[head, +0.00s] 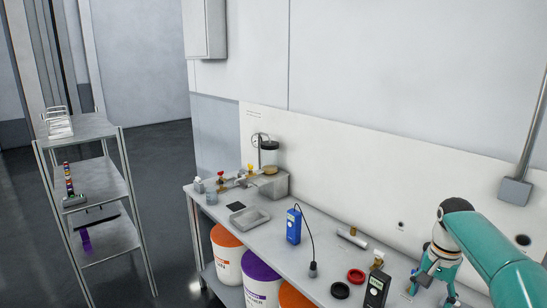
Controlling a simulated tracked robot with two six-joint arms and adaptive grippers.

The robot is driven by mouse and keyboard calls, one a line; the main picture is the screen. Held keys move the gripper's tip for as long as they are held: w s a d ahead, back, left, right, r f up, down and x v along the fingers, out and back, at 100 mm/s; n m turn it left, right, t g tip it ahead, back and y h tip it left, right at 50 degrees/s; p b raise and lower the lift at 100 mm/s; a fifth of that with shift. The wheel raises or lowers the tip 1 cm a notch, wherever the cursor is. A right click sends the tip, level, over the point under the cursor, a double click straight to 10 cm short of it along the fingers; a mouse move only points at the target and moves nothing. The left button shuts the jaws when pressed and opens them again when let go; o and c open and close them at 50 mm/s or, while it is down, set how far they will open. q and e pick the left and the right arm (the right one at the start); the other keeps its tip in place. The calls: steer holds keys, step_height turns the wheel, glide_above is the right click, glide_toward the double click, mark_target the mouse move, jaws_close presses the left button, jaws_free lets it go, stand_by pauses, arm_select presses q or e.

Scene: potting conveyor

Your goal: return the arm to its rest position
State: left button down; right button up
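My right arm, teal with a dark joint cap, comes in from the lower right and reaches over the right end of the grey bench (262,222). My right gripper (431,292) points down close to the bench top, near the wall. Its two fingers look spread apart, and I see nothing held between them. Whether the fingertips touch the bench I cannot tell. My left arm and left gripper are not in view.
Near the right gripper are a dark handheld meter (375,291), a red ring (356,276), a black ring (340,290) and a brass fitting (377,262). A blue meter (294,225) stands mid-bench. Buckets (262,282) sit below. A metal shelf (101,196) stands left.

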steer(key=s+a+f+n+g+y, duration=0.1)
steer(key=s+a+f, duration=0.35)
steer(key=f, duration=0.35)
steer(key=s+a+f+n+g, duration=0.2)
steer(key=s+a+f, duration=0.25)
steer(key=f, duration=0.35)
steer(key=s+a+f+n+g+y, duration=0.1)
steer(key=s+a+f, duration=0.35)
steer(key=f, duration=0.25)
steer(key=s+a+f+n+t+y, duration=0.1)
steer(key=s+a+f+t, duration=0.1)
steer(key=s+a+f, duration=0.2)
steer(key=s+a+f+n+t+y, duration=0.1)
steer(key=s+a+f, duration=0.4)
steer(key=s, duration=0.5)
steer(key=shift+s+a+n+t, duration=0.2)
steer(key=shift+a+n+t, duration=0.6)
steer(key=shift+a, duration=0.15)
